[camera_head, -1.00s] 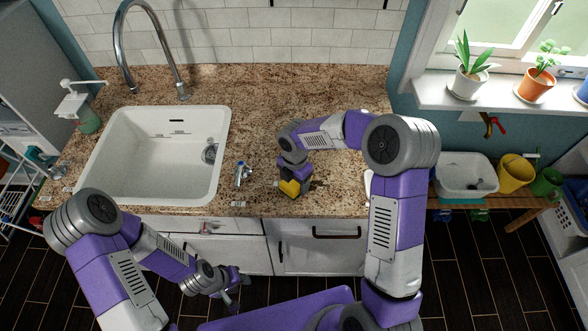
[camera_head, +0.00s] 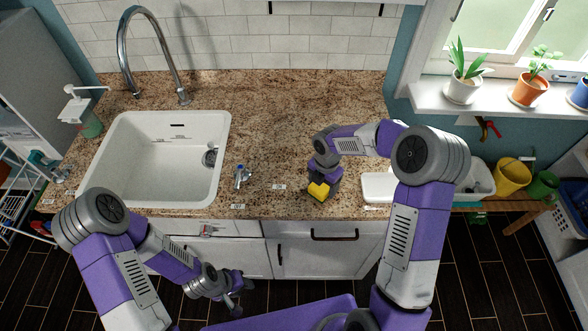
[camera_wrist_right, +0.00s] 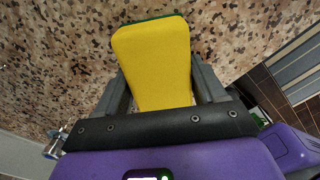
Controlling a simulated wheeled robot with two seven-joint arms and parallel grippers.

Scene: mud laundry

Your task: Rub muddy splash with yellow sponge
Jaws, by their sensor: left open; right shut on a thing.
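The yellow sponge (camera_head: 318,191) is held in my right gripper (camera_head: 321,184) at the front part of the granite counter. In the right wrist view the sponge (camera_wrist_right: 153,58) sits between the two fingers, with a green layer on its far edge. The counter's speckled surface lies right behind it; I cannot tell whether the sponge touches it. No muddy splash can be told apart from the brown speckles. My left gripper (camera_head: 232,295) is open and empty, low in front of the cabinets.
A white sink (camera_head: 150,160) is set in the counter (camera_head: 270,120) at left, with a small tap (camera_head: 242,176) beside it. A white tray (camera_head: 378,186) lies close to the right of my right gripper. The counter's back middle is clear.

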